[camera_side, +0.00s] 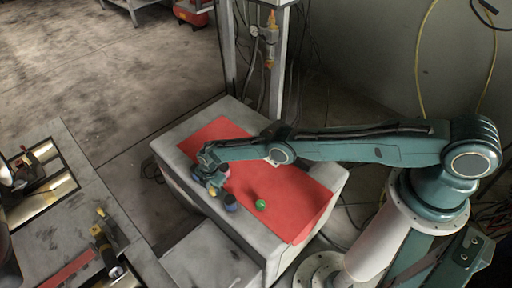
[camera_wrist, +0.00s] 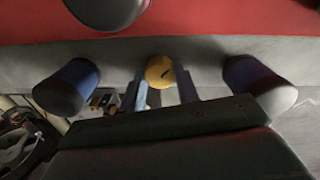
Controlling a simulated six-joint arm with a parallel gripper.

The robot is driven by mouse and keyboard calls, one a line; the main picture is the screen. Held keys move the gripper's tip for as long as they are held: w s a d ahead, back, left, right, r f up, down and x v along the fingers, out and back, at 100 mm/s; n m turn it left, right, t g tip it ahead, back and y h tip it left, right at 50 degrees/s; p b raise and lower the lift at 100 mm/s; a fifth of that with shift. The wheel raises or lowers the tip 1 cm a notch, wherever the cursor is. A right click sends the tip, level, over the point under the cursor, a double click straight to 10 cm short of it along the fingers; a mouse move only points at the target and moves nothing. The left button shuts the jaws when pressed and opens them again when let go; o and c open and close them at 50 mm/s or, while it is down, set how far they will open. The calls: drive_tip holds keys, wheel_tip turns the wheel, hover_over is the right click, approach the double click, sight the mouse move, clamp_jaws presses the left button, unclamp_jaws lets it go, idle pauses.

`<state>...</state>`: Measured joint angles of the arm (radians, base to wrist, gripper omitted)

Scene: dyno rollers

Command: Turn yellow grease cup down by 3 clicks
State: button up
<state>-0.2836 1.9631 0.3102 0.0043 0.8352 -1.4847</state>
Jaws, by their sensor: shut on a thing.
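The yellow grease cup (camera_wrist: 159,70) shows in the wrist view as a round yellow cap with a short dark mark on its face. My gripper (camera_wrist: 162,90) has its two blue-grey fingers on either side of the cup and is shut on it. In the side view my gripper (camera_side: 212,188) reaches down at the front left edge of the red-topped block. I cannot make out the yellow cup there, as my gripper hides it.
Two blue cups with grey ends flank the yellow one, left (camera_wrist: 66,88) and right (camera_wrist: 259,84). A dark round knob (camera_wrist: 106,11) is on the red surface. A green knob (camera_side: 261,205) and a dark blue cup (camera_side: 231,203) stand close to my gripper. The red top (camera_side: 290,195) is largely clear.

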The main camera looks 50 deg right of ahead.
drive_tip(key=shift+m, duration=0.5)
drive_tip(key=m, duration=0.3)
drive_tip(key=shift+m, duration=1.7)
drive_tip(key=shift+s, duration=0.1)
drive_tip(key=o, duration=1)
drive_tip(key=shift+c, duration=0.2)
drive_tip(key=shift+n, duration=0.3)
